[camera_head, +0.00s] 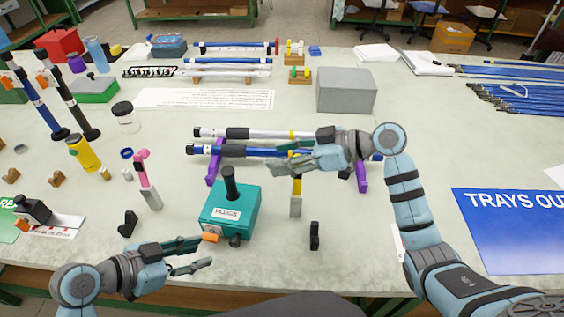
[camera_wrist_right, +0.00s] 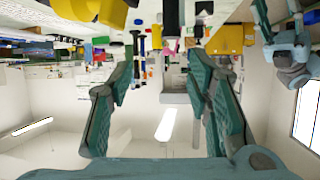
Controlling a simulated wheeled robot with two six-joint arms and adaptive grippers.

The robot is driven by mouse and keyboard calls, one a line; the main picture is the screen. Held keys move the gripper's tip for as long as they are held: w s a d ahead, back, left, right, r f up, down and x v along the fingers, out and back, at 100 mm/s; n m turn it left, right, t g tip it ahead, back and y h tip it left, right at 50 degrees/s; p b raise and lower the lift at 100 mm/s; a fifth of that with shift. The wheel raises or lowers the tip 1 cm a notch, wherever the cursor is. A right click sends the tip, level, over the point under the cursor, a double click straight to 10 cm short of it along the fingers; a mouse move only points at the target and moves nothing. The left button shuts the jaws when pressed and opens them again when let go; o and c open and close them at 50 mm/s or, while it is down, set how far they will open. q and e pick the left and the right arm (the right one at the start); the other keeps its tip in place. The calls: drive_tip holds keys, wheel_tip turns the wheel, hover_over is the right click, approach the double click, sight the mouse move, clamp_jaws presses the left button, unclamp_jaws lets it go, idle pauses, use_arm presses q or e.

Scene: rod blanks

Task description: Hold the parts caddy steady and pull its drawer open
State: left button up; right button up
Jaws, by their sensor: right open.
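The parts caddy (camera_head: 230,211) is a teal box labelled "PLUGS" that stands upright near the front middle of the table. A black post (camera_head: 230,183) rises from its top. A dark knob (camera_head: 235,241) shows low at its front, and the drawer's outline cannot be made out. My left gripper (camera_head: 206,250) is open and empty, just in front of the caddy's lower left. My right gripper (camera_head: 277,157) is open and empty, to the right of and beyond the caddy, over the rods. Its spread fingers also fill the right wrist view (camera_wrist_right: 165,95).
An orange piece (camera_head: 210,237) lies at the caddy's front left. White and blue rods (camera_head: 240,151) rest on purple stands behind it. A pink-and-grey tool (camera_head: 147,180) stands left; black blocks (camera_head: 314,236) stand either side. A grey box (camera_head: 346,90) is further back.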

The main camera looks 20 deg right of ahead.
sight(232, 171)
drive_tip(key=shift+n+g+y, duration=0.3)
drive_tip(key=shift+n, duration=0.2)
drive_tip(key=x, duration=1)
drive_tip(key=s+x, duration=0.1)
drive_tip(key=x, duration=0.4)
drive_tip(key=shift+s+a+f, duration=0.1)
drive_tip(key=shift+f, duration=0.25)
drive_tip(key=shift+c, duration=0.5)
